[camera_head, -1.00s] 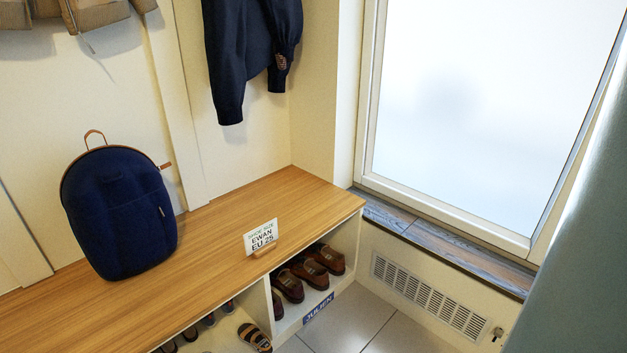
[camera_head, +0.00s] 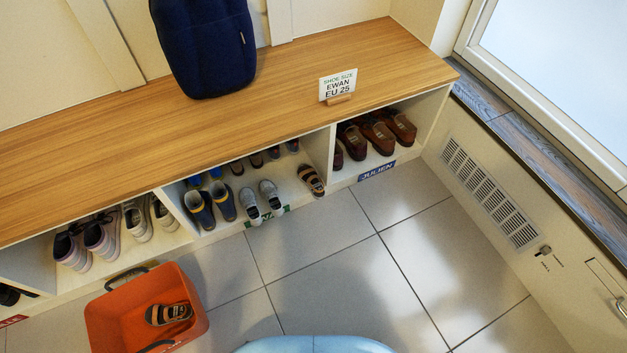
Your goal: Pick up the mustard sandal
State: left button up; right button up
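A tan-yellow sandal with dark straps (camera_head: 311,180) stands at the right end of the middle cubby, near its front edge. A similar strapped sandal (camera_head: 168,314) lies in the orange bin (camera_head: 97,325) on the floor at the lower left. The two look alike in colour, and I cannot tell for sure which is called mustard. Neither of my grippers is in view.
A wooden-topped bench (camera_head: 240,115) holds a blue backpack (camera_head: 210,45) and a size sign "EWAN EU 25" (camera_head: 338,86). Its cubbies hold several pairs, including grey shoes (camera_head: 262,200) and brown shoes (camera_head: 378,135).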

aim_at(306, 174)
jog(key=i+l, duration=0.25)
jog(key=l, duration=0.15)
jog(key=i+l+u, duration=0.1)
jog(key=i+l, duration=0.45)
jog(key=l, duration=0.25)
jog(key=u, duration=1.8)
